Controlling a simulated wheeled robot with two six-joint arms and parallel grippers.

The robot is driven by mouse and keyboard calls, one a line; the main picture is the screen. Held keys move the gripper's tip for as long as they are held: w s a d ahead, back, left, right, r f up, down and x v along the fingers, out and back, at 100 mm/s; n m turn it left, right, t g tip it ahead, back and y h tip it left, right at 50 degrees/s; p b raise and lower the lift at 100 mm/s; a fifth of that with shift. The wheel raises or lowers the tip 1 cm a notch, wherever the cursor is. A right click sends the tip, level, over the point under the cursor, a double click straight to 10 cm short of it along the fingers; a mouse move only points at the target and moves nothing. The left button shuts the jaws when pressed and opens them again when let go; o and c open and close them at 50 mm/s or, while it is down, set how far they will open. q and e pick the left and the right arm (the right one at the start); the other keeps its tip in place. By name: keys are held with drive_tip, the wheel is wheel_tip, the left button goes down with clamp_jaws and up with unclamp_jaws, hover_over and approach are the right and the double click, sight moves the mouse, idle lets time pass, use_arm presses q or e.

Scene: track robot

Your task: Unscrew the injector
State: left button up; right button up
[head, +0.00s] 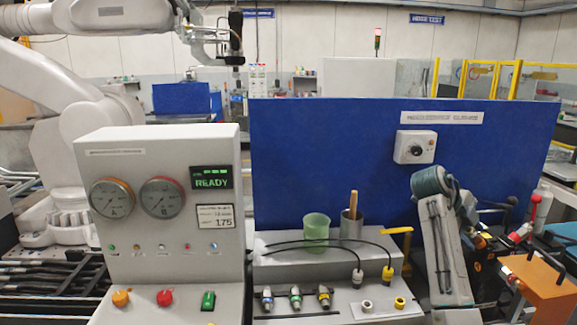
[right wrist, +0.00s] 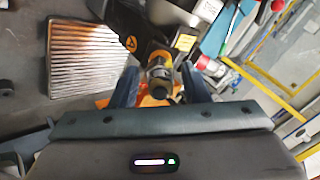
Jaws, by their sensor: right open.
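My right gripper (right wrist: 160,70) shows in the right wrist view with its two blue-grey fingers apart. A dark cylindrical part with a brass-coloured ring (right wrist: 158,84), which looks like the injector, stands between the fingers. I cannot tell whether either finger touches it. It sits at a dark block with orange labels (right wrist: 131,42). In the head view my right arm bends down at the right, and its gripper is hard to make out among the dark parts there. My left gripper is not seen.
A grey gauge panel (head: 150,250) reading READY stands at the left. A blue back panel (head: 330,150) rises behind the bench. A green cup (head: 315,228) and a metal cup (head: 351,226) stand on it. An orange cart (head: 545,276) is at the right. A ribbed plate (right wrist: 90,60) lies left of the gripper.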

drive_tip(key=m, duration=0.3)
drive_tip(key=shift+m, duration=0.3)
drive_tip(key=m, duration=0.3)
drive_tip(key=shift+m, duration=0.4)
drive_tip(key=m, duration=0.2)
drive_tip(key=shift+m, duration=0.3)
drive_tip(key=shift+m+b, duration=0.35)
drive_tip(key=shift+m, duration=0.45)
